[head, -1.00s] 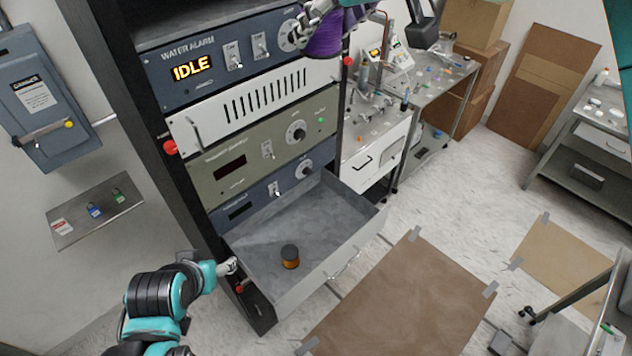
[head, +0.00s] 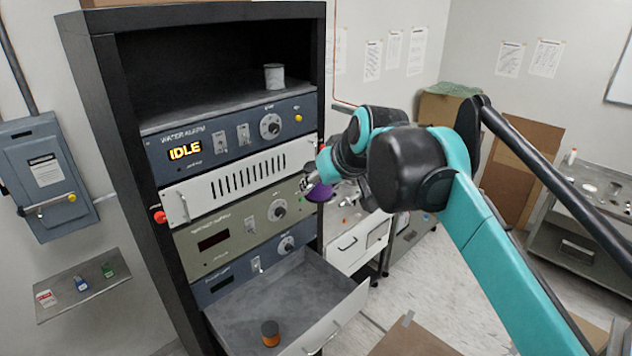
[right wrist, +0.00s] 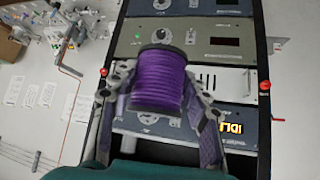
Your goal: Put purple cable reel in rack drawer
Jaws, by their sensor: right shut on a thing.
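The purple cable reel (right wrist: 158,80) sits between the fingers of my right gripper (right wrist: 160,92), which is shut on it. In the head view only a purple part of the reel (head: 319,193) shows beside the right gripper (head: 308,184), in front of the rack's right edge and above the drawer. The open rack drawer (head: 345,312) is pulled out at the bottom of the rack (head: 110,150). An orange reel with a dark top (head: 270,333) stands inside it. My left gripper is out of the head view.
A grey cylinder (head: 274,76) stands on the rack's top shelf. A wall shelf (head: 84,290) with small padlocks is at the left, below a grey electrical box (head: 43,170). A bench with drawers (head: 358,243) stands right of the rack. The drawer has bare floor around the orange reel.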

